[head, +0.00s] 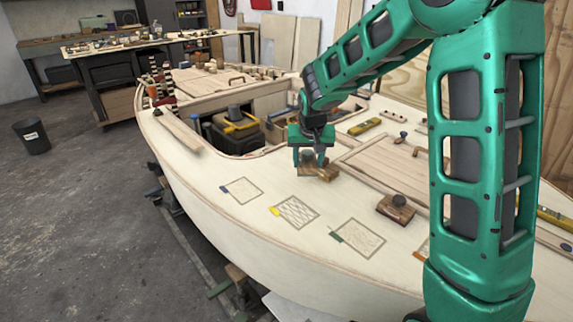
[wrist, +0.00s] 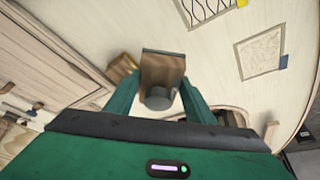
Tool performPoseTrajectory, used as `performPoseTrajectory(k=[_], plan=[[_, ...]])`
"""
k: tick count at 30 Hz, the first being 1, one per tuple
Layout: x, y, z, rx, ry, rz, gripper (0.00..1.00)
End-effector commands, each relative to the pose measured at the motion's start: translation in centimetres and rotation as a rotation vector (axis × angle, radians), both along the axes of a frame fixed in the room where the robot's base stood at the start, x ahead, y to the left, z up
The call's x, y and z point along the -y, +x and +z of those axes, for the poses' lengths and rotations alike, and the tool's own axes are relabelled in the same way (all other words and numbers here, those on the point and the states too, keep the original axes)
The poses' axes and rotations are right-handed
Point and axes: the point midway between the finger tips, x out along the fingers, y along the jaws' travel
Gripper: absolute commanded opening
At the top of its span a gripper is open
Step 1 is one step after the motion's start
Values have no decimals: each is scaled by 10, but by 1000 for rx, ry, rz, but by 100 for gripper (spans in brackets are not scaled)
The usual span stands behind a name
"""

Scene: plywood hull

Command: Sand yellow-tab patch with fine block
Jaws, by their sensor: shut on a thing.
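The yellow-tab patch (head: 296,212) is a hatched square on the pale deck with a yellow tab at its left corner. Part of it shows at the top of the wrist view (wrist: 208,8). My gripper (head: 314,158) is shut on the round grey knob of a brown wooden sanding block (wrist: 163,70). The block is above or at the deck, behind and right of the patch in the head view; I cannot tell whether it touches the deck. Its grit is not readable. Another sanding block (head: 396,208) with a dark knob sits on the deck to the right.
A blue-tab patch (head: 242,190) and a green-tab patch (head: 358,237) flank the yellow one. A small wooden piece (wrist: 122,68) shows beside the held block.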

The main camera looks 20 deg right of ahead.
Motion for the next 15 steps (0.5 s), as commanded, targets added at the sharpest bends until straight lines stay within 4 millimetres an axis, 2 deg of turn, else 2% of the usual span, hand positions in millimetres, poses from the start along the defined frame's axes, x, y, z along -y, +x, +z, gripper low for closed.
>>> performPoseTrajectory(k=[12, 15], plan=[[16, -1, 0, 1, -1, -17, 28], [12, -5, 1, -4, 0, 27, 28]])
